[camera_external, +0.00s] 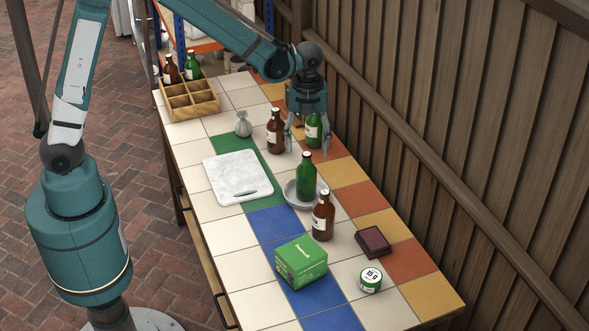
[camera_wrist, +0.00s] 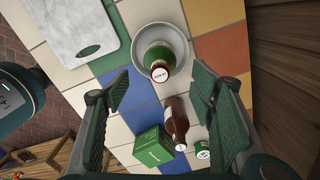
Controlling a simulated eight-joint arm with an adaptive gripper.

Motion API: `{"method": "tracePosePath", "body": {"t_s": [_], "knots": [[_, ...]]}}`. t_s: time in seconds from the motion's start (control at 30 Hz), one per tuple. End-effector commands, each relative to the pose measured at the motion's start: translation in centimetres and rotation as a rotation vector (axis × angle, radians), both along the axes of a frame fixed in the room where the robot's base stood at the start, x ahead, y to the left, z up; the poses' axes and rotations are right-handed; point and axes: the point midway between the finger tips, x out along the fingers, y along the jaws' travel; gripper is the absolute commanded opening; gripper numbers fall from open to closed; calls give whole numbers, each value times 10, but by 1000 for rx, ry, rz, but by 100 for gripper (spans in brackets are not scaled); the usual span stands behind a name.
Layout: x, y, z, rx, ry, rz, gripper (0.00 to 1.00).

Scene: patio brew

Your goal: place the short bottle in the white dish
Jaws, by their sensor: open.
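In the wrist view this dish (camera_wrist: 143,41) and bottle (camera_wrist: 158,55) are at the top. My gripper (camera_external: 307,151) is open and empty, farther up the table than the dish. A brown bottle (camera_external: 275,133) stands left of my gripper, and another green bottle (camera_external: 313,128) is partly hidden behind its fingers. Another brown bottle (camera_external: 322,218) stands just in front of the dish. I cannot tell for certain which bottle is the short one.
A marble board (camera_external: 238,177) lies left of the dish, with a small grey sack (camera_external: 243,124) behind it. A green box (camera_external: 301,261), a round tin (camera_external: 371,281) and a dark block (camera_external: 373,241) sit in front. A divided wooden crate (camera_external: 190,104) holds bottles. A wooden fence runs along the right.

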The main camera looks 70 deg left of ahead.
Motion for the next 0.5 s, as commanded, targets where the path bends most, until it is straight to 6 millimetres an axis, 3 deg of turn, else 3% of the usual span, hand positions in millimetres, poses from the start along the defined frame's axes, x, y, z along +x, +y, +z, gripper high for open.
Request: {"method": "tracePosePath", "body": {"t_s": [0.5], "knots": [[-4, 1, 6, -1, -8, 27, 55]]}}
